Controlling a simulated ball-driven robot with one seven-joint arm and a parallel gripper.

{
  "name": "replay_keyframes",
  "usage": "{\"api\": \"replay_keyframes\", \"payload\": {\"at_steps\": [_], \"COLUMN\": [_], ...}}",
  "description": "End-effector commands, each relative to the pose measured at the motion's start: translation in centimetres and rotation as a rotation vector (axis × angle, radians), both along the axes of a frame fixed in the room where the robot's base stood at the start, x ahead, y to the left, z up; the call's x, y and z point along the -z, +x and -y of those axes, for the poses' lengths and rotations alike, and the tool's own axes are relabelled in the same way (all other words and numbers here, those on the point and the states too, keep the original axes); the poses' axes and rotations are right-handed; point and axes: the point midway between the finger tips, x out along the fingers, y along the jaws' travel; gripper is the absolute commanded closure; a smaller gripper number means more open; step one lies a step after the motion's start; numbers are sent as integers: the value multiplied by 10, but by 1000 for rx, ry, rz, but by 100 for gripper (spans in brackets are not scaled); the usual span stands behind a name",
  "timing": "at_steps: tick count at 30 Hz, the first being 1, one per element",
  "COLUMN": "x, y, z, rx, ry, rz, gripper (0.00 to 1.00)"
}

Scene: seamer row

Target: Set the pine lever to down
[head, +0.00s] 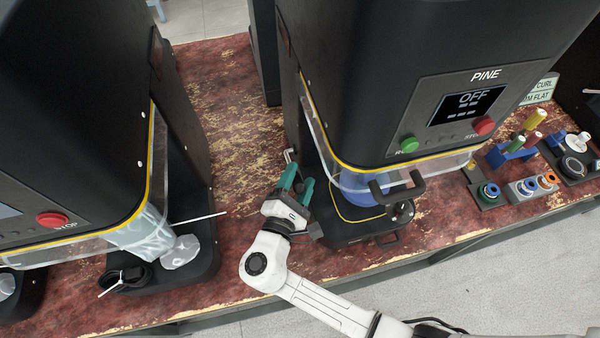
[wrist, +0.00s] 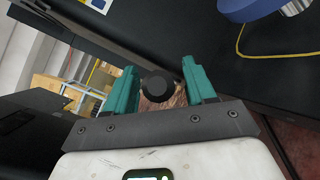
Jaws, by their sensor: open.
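The PINE machine (head: 450,65) is a black seamer whose screen reads OFF, with a green and a red button. A small metal lever part (head: 290,156) shows at its left side near the base, just beyond my gripper. My gripper (head: 299,180) has teal fingers and is beside the machine's lower left side. In the wrist view my gripper (wrist: 160,72) is open, with a round black knob (wrist: 157,85), apparently the lever's end, between the fingers. I see no clear contact. The rest of the lever is hidden, and I cannot tell its setting.
A blue can (head: 358,187) stands inside PINE's clear guard, behind a black handle (head: 396,188). Another black machine (head: 75,110) stands at the left, with a thin white rod (head: 200,218) projecting toward my arm. Worn red bench top (head: 235,110) is bare between them.

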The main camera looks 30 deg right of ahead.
Motion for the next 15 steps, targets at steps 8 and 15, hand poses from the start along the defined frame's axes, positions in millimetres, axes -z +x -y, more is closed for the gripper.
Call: {"api": "replay_keyframes", "payload": {"at_steps": [8,15], "x": [1,1], "y": [6,6], "z": [9,9], "rx": [0,1], "ry": [0,0], "rz": [-2,-1], "gripper": [45,52]}}
